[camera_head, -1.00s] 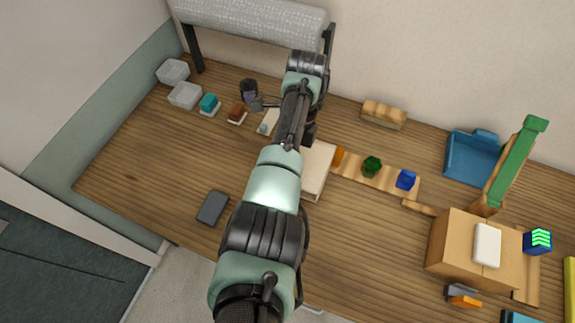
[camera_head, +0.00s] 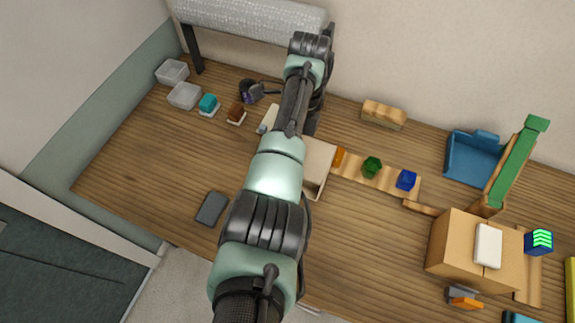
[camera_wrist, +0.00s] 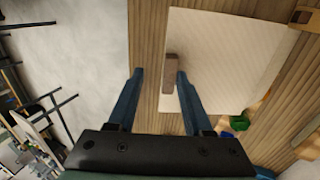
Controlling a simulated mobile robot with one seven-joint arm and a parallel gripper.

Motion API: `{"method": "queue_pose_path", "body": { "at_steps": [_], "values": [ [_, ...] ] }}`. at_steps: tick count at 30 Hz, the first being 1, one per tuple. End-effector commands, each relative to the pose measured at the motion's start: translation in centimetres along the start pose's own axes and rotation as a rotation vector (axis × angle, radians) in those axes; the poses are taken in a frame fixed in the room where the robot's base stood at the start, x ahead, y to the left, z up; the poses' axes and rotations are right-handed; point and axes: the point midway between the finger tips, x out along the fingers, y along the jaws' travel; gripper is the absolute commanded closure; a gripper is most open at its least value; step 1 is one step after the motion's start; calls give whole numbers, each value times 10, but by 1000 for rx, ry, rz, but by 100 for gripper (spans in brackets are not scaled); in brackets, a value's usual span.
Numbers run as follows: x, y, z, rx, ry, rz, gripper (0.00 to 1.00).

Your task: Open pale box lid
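The pale box (camera_head: 319,160) stands on the wooden table near the middle in the head view, partly hidden by my arm. In the wrist view its flat, pale lid (camera_wrist: 232,60) fills the upper right, with a small brown handle block (camera_wrist: 171,74) at its left edge. My gripper (camera_wrist: 160,73) is open. The handle block shows between the fingers, close beside the right fingertip and clear of the left one. I cannot tell whether the right finger touches it. In the head view my arm hides the gripper.
A wooden strip with a green piece (camera_head: 372,166) and a blue piece (camera_head: 406,180) lies right of the box. A cardboard box (camera_head: 455,243) stands farther right. A dark flat pad (camera_head: 212,208) lies front left. Clear containers (camera_head: 184,95) stand back left. The front middle table is clear.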

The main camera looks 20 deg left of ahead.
Motion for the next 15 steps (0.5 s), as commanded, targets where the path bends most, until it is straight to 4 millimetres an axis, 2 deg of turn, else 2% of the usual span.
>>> {"method": "queue_pose_path", "body": {
  "at_steps": [1, 6, 10, 15],
  "values": [
    [-18, 1, 0, 1, -1, -2, 50],
    [-57, 1, 0, 0, -1, -1, 50],
    [-80, 0, 0, 0, -1, 0, 50],
    [-96, 0, 0, 0, 0, 1, 50]
  ]
}}
